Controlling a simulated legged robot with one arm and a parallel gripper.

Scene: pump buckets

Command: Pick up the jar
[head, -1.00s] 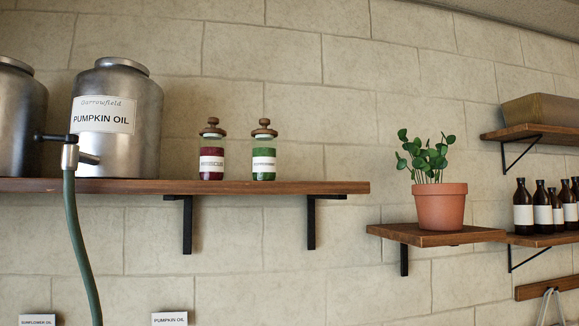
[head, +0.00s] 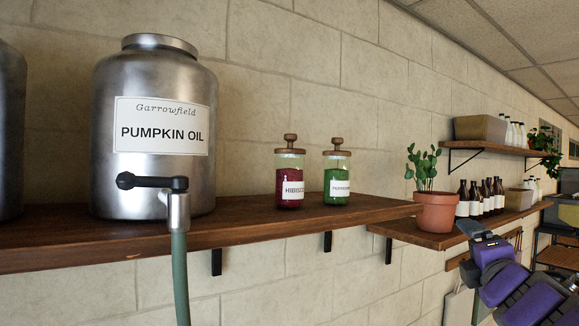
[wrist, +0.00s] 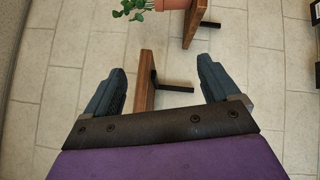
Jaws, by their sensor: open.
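Two glass jars with wooden knob lids stand upright on the wooden shelf in the head view. The left jar (head: 290,178) holds dark red contents and has a white label that seems to begin "HIBIS". The right jar (head: 337,172) holds green contents, and its label is too small to read. My gripper (wrist: 158,88) is open and empty in the wrist view, with a finger on each side of the picture. No jar shows there. In the head view my purple arm is at the lower right, apart from the jars and beyond the shelf's right end.
The shelf (head: 115,250) also bears a large metal pumpkin oil tank (head: 150,182) with a tap and green hose (head: 181,275). A potted plant (head: 436,212) stands on a lower shelf to the right. Dark bottles (head: 475,207) are farther along. The shelf between tank and jars is clear.

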